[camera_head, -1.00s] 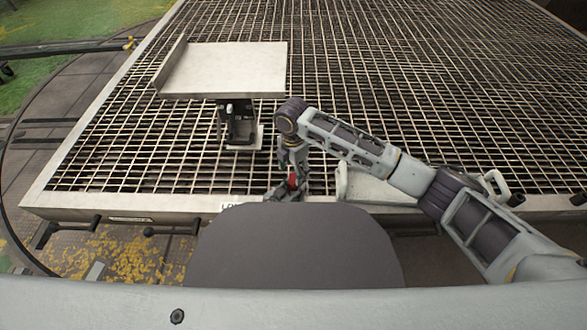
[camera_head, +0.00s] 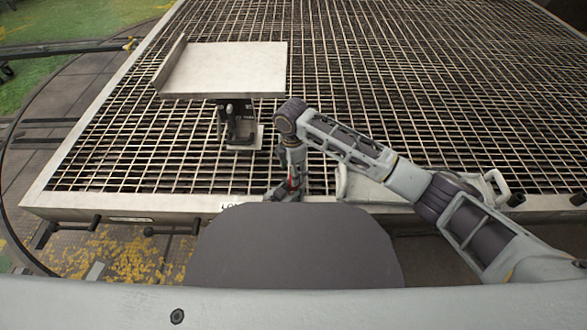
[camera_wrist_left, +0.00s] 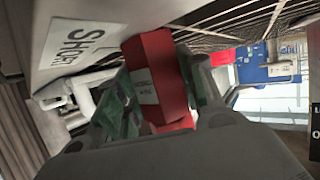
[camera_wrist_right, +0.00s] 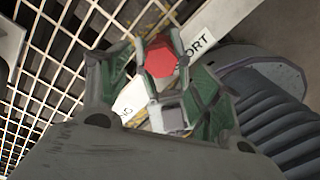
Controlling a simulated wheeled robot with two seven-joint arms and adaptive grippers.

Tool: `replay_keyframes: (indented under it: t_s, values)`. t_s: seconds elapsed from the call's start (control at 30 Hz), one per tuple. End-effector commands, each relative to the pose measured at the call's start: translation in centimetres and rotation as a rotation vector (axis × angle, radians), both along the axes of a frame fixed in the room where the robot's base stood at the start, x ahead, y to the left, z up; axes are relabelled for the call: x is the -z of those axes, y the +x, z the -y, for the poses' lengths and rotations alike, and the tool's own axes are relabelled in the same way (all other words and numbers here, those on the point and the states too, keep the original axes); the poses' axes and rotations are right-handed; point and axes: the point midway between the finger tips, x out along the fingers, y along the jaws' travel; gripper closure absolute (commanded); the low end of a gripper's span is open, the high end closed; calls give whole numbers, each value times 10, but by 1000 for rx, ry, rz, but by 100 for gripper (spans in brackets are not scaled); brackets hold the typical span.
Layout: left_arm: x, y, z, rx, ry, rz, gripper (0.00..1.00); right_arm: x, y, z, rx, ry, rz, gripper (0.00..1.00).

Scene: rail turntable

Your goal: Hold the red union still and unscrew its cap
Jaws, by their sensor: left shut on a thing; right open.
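The red union (camera_wrist_left: 157,80) is a faceted red body with a pale label, between the green-padded fingers of my left gripper (camera_wrist_left: 155,98), which is shut on it. In the right wrist view a red hexagonal end (camera_wrist_right: 160,58), seen end-on, lies between the spread green-padded fingers of my right gripper (camera_wrist_right: 160,88). That gripper is open; whether a pad touches the red part I cannot tell. In the head view my right gripper (camera_head: 291,180) points down at the platform's near edge, and only a sliver of red shows there. The cap's seam is hidden.
A grated platform (camera_head: 130,212) with a metal rim fills the view. A pale tray (camera_head: 225,70) on a black stand is behind, to the left. A white pipe-like fitting (camera_head: 365,188) lies right of my gripper.

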Motion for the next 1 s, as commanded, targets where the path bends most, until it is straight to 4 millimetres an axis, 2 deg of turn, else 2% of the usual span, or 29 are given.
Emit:
replay_keyframes:
  t_s: [1.0]
  values:
    - [1,0,0,0,1,-2,100,35,-2,0,-1,0,0,36]
